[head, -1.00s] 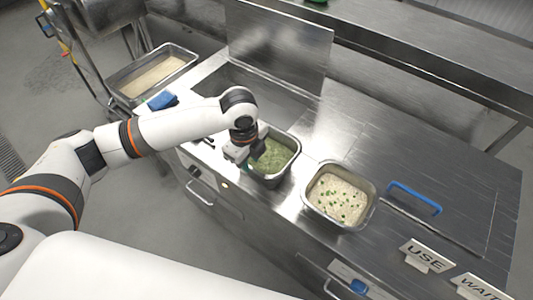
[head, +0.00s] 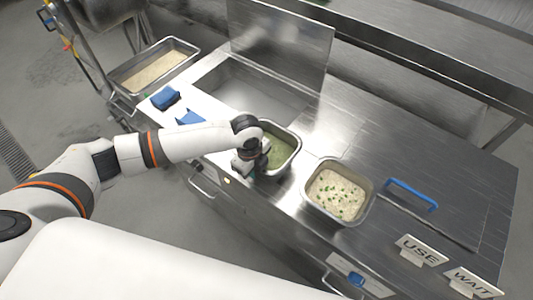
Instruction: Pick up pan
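A steel pan with green contents (head: 283,152) stands on the steel counter, left of a second steel pan of rice with green bits (head: 338,194). My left gripper (head: 246,170) is at the near left rim of the green pan, pointing down. The wrist hides its fingertips and part of the rim, so I cannot tell whether the fingers are closed on it. My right gripper is not in view.
An open well with a raised lid (head: 280,48) lies behind the green pan. Blue cloths (head: 166,98) lie on the counter to the left. A tray of rice (head: 152,72) stands at the far left. USE (head: 421,250) and WAIT (head: 474,281) signs stand at the right front.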

